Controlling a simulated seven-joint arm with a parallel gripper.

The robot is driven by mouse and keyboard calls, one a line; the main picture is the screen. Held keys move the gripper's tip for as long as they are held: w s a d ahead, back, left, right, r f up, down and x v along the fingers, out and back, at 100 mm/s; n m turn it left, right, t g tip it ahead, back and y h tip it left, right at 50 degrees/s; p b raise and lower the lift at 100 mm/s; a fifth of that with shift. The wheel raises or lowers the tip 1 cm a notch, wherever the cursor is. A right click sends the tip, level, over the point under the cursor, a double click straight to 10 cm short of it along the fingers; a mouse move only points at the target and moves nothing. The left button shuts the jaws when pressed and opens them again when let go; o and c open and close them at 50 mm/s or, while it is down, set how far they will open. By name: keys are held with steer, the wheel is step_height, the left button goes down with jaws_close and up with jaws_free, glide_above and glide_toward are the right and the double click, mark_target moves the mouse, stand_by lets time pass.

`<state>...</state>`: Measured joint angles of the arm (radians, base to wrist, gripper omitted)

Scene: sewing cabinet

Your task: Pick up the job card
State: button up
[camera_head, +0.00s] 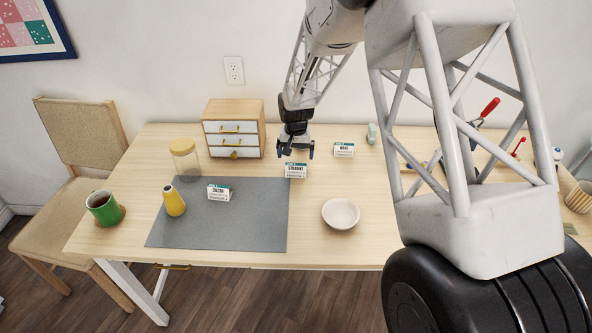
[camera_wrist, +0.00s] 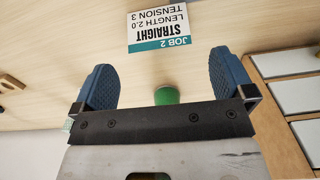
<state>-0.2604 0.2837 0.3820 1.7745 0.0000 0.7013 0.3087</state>
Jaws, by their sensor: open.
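Three small white job cards with teal top bands stand on the desk in the head view. The STRAIGHT card (camera_head: 296,171) is in the middle, just in front of my gripper (camera_head: 296,151). In the wrist view this card (camera_wrist: 158,28) appears upside down and reads JOB 2, STRAIGHT, LENGTH 2.0, TENSION 3. Another card (camera_head: 219,192) stands on the grey mat, and a third card (camera_head: 344,150) stands to the right of my gripper. My gripper (camera_wrist: 162,75) is open, its blue pads apart, with the STRAIGHT card beyond the fingertips.
A green cylinder (camera_wrist: 166,95) shows between my fingers in the wrist view. A drawer box (camera_head: 233,128) stands left of my gripper. The grey mat (camera_head: 260,225), a glass jar (camera_head: 185,160), a yellow bottle (camera_head: 173,201), a green mug (camera_head: 103,209) and a bowl (camera_head: 341,213) are nearby.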

mark_target(296, 163)
steer(key=shift+f, duration=1.05)
steer(key=shift+f, duration=0.1)
steer(key=shift+f, duration=2.5)
steer(key=c, duration=0.8)
steer(key=shift+r, duration=0.15)
